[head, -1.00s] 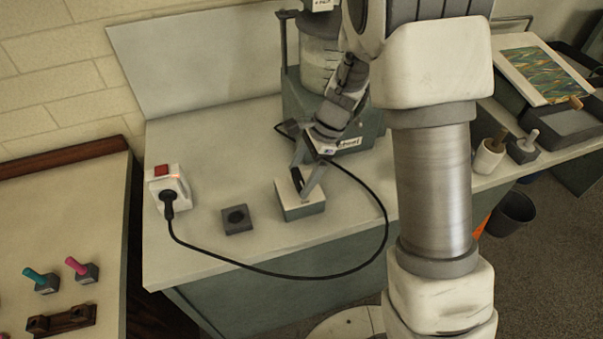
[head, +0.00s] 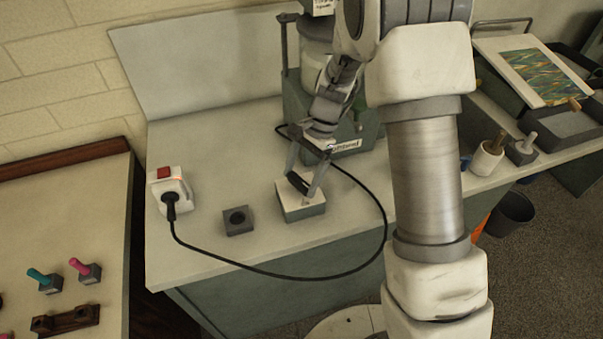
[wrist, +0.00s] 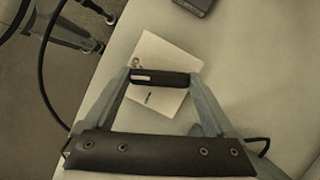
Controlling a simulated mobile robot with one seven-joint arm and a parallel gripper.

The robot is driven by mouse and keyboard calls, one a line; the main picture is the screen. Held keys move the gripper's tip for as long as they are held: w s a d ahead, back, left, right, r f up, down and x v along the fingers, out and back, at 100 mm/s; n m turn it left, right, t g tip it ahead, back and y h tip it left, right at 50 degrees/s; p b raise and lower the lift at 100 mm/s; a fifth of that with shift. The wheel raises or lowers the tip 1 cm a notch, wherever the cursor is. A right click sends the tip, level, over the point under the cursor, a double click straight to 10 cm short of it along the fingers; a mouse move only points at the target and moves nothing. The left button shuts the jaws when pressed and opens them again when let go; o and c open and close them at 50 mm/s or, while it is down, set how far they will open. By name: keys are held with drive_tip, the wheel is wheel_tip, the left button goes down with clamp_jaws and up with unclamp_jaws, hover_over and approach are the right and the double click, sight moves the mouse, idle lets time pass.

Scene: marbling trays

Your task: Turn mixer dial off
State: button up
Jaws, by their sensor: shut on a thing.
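The dial is a black bar-shaped knob (wrist: 165,78) with a white mark near its left end in the wrist view. It shows over a small pale box (head: 302,208) on the bench in the head view, and the box's white top (wrist: 160,52) also shows in the wrist view with small dark marks. My gripper (head: 299,184) reaches down over the box and is shut on the knob, one finger at each end. The knob lies diagonally in the head view. Its base is hidden, so I cannot tell how it meets the box.
A grey block (head: 238,221) with a round recess stands left of the box. A socket with a red switch (head: 166,173) holds a black plug, whose cable (head: 330,275) loops around the box. The grey mixer stand (head: 345,160) is close behind my gripper.

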drive_tip(key=n+h, duration=0.1)
drive_tip(key=n, duration=0.2)
drive_tip(key=n+g+h+p, duration=0.1)
drive_tip(key=n, duration=0.2)
drive_tip(key=shift+w+a+n, duration=0.15)
drive_tip(key=shift+n, duration=0.15)
drive_tip(key=n+h, duration=0.1)
drive_tip(key=n, duration=0.2)
drive_tip(key=n+h, duration=0.1)
drive_tip(key=n, duration=0.2)
drive_tip(key=shift+a+h, duration=0.2)
drive_tip(key=shift+h, duration=0.1)
drive_tip(key=shift+n, duration=0.4)
drive_tip(key=o, duration=1.1)
drive_tip(key=shift+c, duration=0.2)
drive_tip(key=shift+r, duration=0.1)
drive_tip(key=v, duration=1.7)
drive_tip(key=shift+w+p, duration=0.3)
drive_tip(key=shift+p, duration=0.05)
drive_tip(key=shift+a, duration=0.1)
